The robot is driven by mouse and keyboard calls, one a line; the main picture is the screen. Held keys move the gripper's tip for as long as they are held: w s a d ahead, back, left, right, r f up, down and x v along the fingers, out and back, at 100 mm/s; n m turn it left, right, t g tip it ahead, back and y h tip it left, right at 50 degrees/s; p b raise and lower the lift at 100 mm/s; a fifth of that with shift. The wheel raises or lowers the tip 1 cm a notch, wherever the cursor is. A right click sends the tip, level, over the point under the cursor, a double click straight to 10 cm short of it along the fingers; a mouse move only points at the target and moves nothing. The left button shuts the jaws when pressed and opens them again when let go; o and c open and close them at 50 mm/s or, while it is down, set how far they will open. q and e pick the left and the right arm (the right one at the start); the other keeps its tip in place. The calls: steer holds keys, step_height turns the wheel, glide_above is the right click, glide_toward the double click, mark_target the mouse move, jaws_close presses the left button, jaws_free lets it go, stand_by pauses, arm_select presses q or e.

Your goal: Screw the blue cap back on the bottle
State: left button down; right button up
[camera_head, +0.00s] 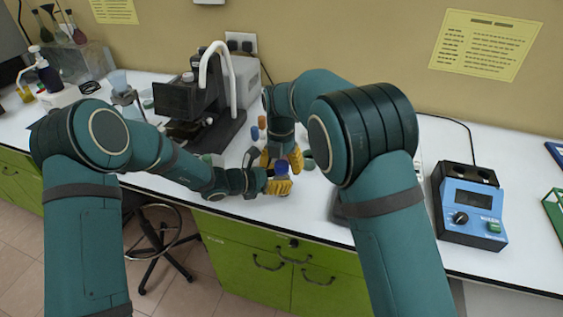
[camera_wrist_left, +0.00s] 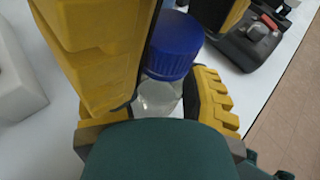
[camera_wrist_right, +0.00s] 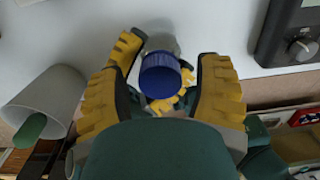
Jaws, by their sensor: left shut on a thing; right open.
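My left gripper (camera_wrist_left: 172,90) is shut on a small clear bottle (camera_wrist_left: 160,98) with the blue cap (camera_wrist_left: 172,48) on its top. Whether the cap is screwed tight cannot be told. In the head view the blue cap (camera_head: 283,168) shows between the two grippers, and my left gripper (camera_head: 281,182) comes in from the left, over the front of the white table. My right gripper (camera_wrist_right: 165,72) is open, with its fingers on either side of the blue cap (camera_wrist_right: 160,76) and gaps between. In the head view my right gripper (camera_head: 282,158) is just behind the cap. The bottle is mostly hidden there.
A black-and-grey instrument (camera_head: 208,100) stands behind and left of the grippers. Small orange and blue pieces (camera_head: 259,128) are near it. A blue device (camera_head: 470,210) stands at the right. A pale cup (camera_wrist_right: 48,98) lies left in the right wrist view.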

jaws_close()
steer(key=m, duration=0.3)
stand_by(0.4)
steer(key=shift+c, duration=0.4)
jaws_free()
steer(key=shift+r, duration=0.1)
